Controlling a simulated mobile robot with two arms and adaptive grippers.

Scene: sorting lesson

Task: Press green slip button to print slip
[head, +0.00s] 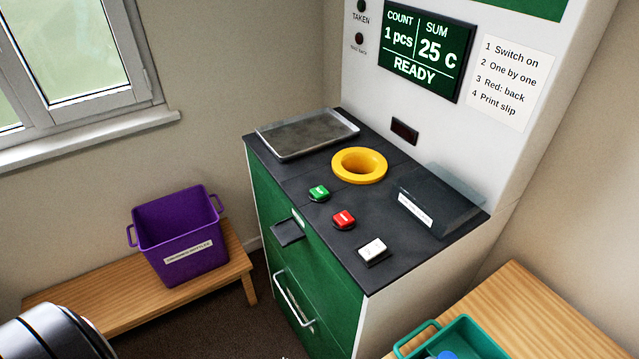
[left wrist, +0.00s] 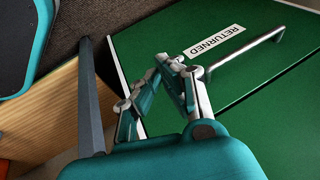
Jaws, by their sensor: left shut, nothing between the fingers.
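The green slip button (head: 319,193) sits on the dark top of the machine, left of a red button (head: 344,219). The display (head: 428,47) reads COUNT 1 pcs, SUM 25 c, READY. A small dark tray (head: 287,232) sticks out of the green front; I see no paper slip on it. My left gripper (left wrist: 168,66) shows only in the left wrist view. Its fingers are shut and empty, in front of the green front labelled RETURNED (left wrist: 218,53). My right gripper is not in view.
A yellow ring opening (head: 359,165), a metal tray (head: 307,134), a white switch (head: 373,250) and a dark box (head: 436,204) share the top. A drawer handle (head: 292,299) juts from the front. A purple crate (head: 180,240) stands left, a teal crate (head: 480,334) right.

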